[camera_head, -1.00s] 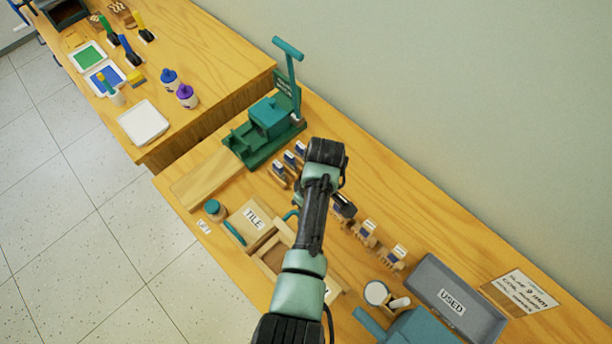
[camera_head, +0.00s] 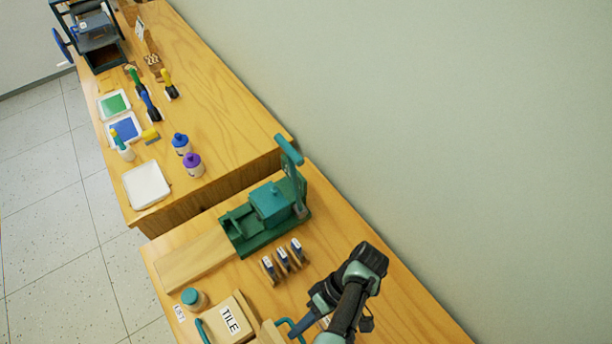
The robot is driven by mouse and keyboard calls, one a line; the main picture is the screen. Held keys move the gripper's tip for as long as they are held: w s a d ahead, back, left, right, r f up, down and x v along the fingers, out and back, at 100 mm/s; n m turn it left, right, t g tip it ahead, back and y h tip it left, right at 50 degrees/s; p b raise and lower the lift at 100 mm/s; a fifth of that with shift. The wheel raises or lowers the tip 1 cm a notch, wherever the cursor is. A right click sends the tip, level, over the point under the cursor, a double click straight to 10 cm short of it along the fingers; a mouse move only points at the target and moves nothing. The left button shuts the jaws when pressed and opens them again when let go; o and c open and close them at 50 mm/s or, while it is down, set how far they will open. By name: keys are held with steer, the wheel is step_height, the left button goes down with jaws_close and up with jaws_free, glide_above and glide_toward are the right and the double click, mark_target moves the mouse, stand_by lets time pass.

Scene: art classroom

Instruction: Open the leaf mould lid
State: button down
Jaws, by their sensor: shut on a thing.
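A pale wooden lid labelled TILE (camera_head: 232,318) lies near the bottom edge, with a teal handle on its left. To its right, a second wooden mould piece (camera_head: 270,335) is mostly cut off by the frame. A teal curved handle (camera_head: 292,324) rises beside it. No leaf label is readable. My gripper (camera_head: 312,312) is low at the bottom, partly hidden by my arm. It appears shut on this second teal handle, though the contact is unclear.
A green press (camera_head: 265,215) with an upright lever stands behind the moulds. Several labelled wooden stamps (camera_head: 282,260) stand between the press and my arm. A teal-lidded jar (camera_head: 193,298) stands left of the TILE lid. The wall borders the table on the right.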

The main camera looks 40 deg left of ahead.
steer(key=shift+d+f, duration=0.2)
steer(key=shift+f, duration=0.25)
steer(key=c, duration=1.2)
jaws_free()
steer(key=shift+c, duration=0.2)
steer(key=o, duration=0.4)
steer(key=shift+w, duration=0.3)
steer(key=shift+c, duration=0.2)
steer(key=shift+r, duration=0.1)
steer(key=shift+r, duration=0.1)
steer(key=p+v, duration=0.2)
steer(key=v, duration=1.1)
steer(key=shift+s+a, duration=0.15)
